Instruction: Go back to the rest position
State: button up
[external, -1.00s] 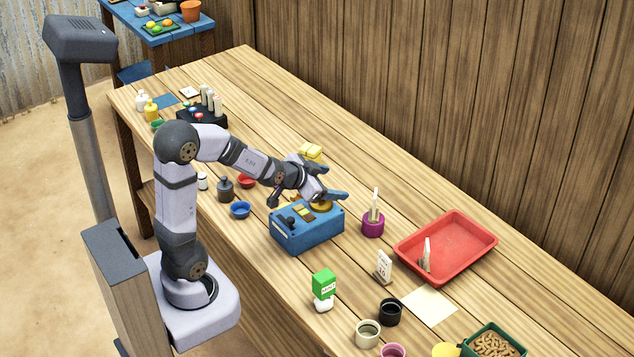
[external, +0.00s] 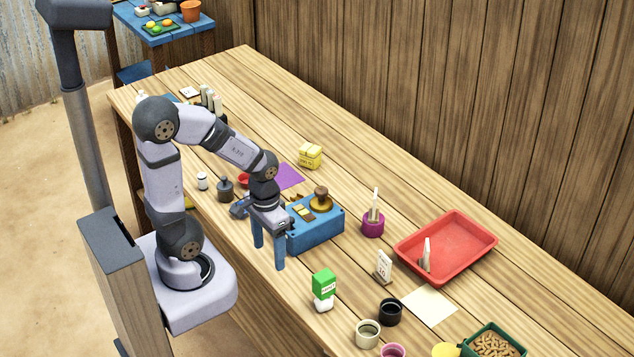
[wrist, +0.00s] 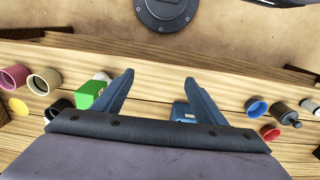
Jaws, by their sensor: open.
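My gripper (external: 268,252) points down at the near edge of the table, just in front of the blue balance box (external: 316,232). Its two blue fingers are apart with nothing between them. In the wrist view my gripper (wrist: 157,95) is also open, above bare wood near the table edge. The blue box (wrist: 181,112) shows partly behind one finger there. A brass pan with a brown knobbed weight (external: 320,199) stands on top of the box.
A dark grey bottle (external: 225,190) stands to the left. Free wood lies along the back.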

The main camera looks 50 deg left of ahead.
notch_tip(320, 180, up, 16)
jog(key=p, duration=1.4)
jog(key=shift+r, duration=0.15)
